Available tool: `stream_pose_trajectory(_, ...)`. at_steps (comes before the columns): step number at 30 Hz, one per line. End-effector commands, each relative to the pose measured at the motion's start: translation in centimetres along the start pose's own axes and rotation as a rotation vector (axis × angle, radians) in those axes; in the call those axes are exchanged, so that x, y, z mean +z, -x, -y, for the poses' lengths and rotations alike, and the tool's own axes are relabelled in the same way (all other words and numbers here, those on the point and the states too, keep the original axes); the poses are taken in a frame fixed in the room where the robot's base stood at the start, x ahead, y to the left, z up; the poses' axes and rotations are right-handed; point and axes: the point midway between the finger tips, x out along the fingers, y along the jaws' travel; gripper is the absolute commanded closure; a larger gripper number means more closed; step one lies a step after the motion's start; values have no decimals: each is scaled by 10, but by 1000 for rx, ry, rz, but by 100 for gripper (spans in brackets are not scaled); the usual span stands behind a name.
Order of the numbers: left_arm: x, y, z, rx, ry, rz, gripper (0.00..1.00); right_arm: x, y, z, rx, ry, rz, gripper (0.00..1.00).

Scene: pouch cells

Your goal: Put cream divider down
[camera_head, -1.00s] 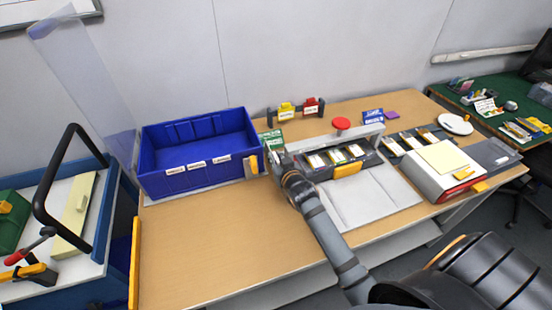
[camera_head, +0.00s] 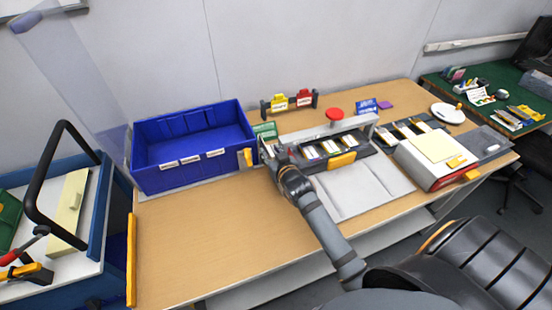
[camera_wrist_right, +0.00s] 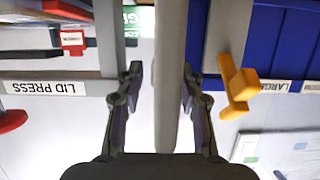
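A long cream piece with a knob (camera_head: 70,212) lies on the white cart top at the left in the head view. My right gripper (camera_head: 269,151) is between the blue bin and the lid press. In the right wrist view, my right gripper (camera_wrist_right: 161,88) has a pale upright bar (camera_wrist_right: 170,60) between its fingers, seen edge-on. I cannot tell whether the bar is gripped or is the cream divider. My left gripper is not in view.
The blue bin (camera_head: 150,183) stands left of my right gripper, with a yellow piece (camera_head: 248,157) at its corner. The lid press (camera_head: 335,124) with a red knob is at its right. A green sign (camera_head: 265,131) stands behind. The front left of the wooden table (camera_head: 200,240) is clear.

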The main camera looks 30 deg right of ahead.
Motion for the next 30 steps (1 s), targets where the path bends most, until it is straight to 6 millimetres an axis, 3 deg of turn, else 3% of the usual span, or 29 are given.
stream_pose_trajectory(9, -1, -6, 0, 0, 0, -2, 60, 2, 76, 0, 0, 0, 3, 63)
stream_pose_trajectory(15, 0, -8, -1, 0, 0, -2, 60, 1, 104, 0, 1, 0, 1, 63)
stream_pose_trajectory(19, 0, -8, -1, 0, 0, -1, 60, 0, 109, 0, 1, 0, 1, 63)
stream_pose_trajectory(21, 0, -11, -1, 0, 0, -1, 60, 2, 108, 0, 1, -1, 0, 58)
stream_pose_trajectory(25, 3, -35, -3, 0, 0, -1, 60, 14, 89, 2, 1, -2, -3, 58)
stream_pose_trajectory(30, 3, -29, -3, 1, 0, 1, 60, 8, 82, 3, 1, 0, 1, 58)
